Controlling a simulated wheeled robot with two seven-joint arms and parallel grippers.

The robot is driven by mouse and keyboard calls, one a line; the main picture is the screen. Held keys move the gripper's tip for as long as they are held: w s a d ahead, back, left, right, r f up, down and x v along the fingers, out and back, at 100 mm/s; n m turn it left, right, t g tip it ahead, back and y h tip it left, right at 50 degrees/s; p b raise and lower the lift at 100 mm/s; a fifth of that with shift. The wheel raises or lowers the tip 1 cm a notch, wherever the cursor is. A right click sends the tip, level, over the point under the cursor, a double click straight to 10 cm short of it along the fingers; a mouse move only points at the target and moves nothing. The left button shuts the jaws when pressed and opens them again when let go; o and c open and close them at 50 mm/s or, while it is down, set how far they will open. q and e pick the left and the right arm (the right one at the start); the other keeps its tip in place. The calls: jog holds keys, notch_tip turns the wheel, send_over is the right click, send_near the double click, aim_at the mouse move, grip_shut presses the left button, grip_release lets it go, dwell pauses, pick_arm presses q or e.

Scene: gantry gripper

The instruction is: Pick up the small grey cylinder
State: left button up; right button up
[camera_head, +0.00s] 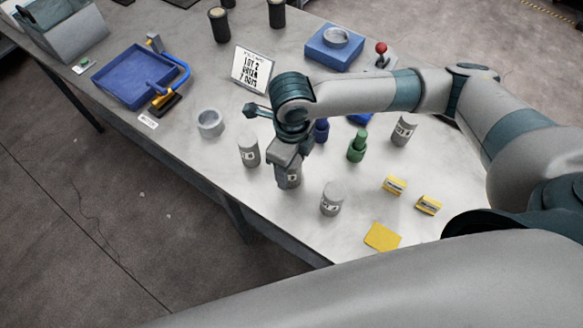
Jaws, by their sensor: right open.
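Several small grey cylinders with printed labels stand upright on the table. One grey cylinder (290,180) is directly below my right gripper (286,166), which partly hides its top. Another grey cylinder (249,152) stands to its left, one grey cylinder (331,199) in front to the right, and one grey cylinder (404,130) farther right. My right gripper points down and is open. I cannot tell whether its fingers are around the cylinder or just above it. My left gripper is not in view.
A green bottle-like piece (357,146) and a blue one (321,130) stand right of the gripper. Two yellow blocks (395,185) and a yellow sheet (382,237) lie nearer the front. A grey ring (210,122), blue tray (138,76) and sign (252,68) are farther left and back.

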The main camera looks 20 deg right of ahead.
jog(key=c, duration=1.5)
jog(key=shift+r, duration=0.1)
notch_tip(320, 180, up, 8)
jog(key=b, duration=0.2)
jog(key=shift+w+r+b, duration=0.1)
jog(key=shift+b, duration=0.3)
jog(key=shift+r, duration=0.85)
